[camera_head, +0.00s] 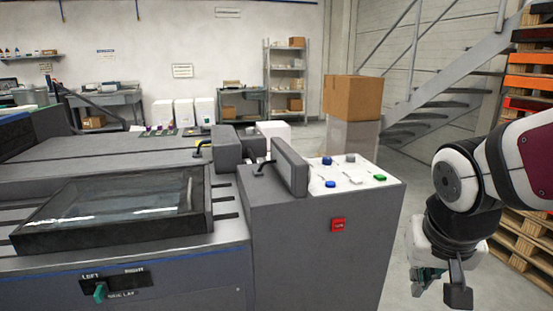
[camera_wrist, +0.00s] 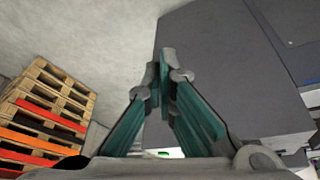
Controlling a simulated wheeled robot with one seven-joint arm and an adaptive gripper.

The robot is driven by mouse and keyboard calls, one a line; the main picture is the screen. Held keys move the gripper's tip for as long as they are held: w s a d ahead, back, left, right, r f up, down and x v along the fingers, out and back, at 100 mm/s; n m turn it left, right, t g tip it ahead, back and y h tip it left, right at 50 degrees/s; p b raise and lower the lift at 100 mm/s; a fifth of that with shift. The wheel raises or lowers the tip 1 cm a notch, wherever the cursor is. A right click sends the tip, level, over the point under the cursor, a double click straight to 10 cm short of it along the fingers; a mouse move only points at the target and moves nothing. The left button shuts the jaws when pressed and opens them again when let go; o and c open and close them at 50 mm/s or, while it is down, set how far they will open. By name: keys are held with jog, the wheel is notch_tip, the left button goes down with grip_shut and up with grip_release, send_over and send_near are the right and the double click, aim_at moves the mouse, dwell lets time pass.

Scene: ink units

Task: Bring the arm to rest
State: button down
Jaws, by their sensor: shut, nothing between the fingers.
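My gripper (camera_wrist: 166,62) shows in the wrist view with its two teal fingers converging and the tips together, shut and empty. In the head view my gripper (camera_head: 428,280) hangs at the lower right, to the right of the grey machine cabinet and apart from it. My white and black arm reaches in from the right edge, bent downward at a joint. The fingertips are partly hidden by the wrist in the head view.
The grey machine (camera_head: 300,245) has a white panel (camera_head: 352,182) with coloured buttons and a glass-topped lid (camera_head: 115,208). Stacked pallets (camera_head: 530,78) stand behind my arm, also in the wrist view (camera_wrist: 45,110). A cardboard box (camera_head: 352,98) stands behind the machine. Bare floor lies between machine and pallets.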

jog(key=s+a+r+n+g+y, duration=0.1)
jog(key=s+a+g, duration=0.1)
jog(key=s, duration=0.8)
jog(key=s+a+r+n+g+y, duration=0.1)
jog(key=s+a+n, duration=0.1)
jog(key=s, duration=0.8)
notch_tip(320, 180, up, 19)
jog(key=t+p, duration=0.3)
jog(key=p, duration=1.4)
jog(key=shift+w+p, duration=0.3)
jog(key=shift+w, duration=0.1)
jog(key=shift+r, duration=0.1)
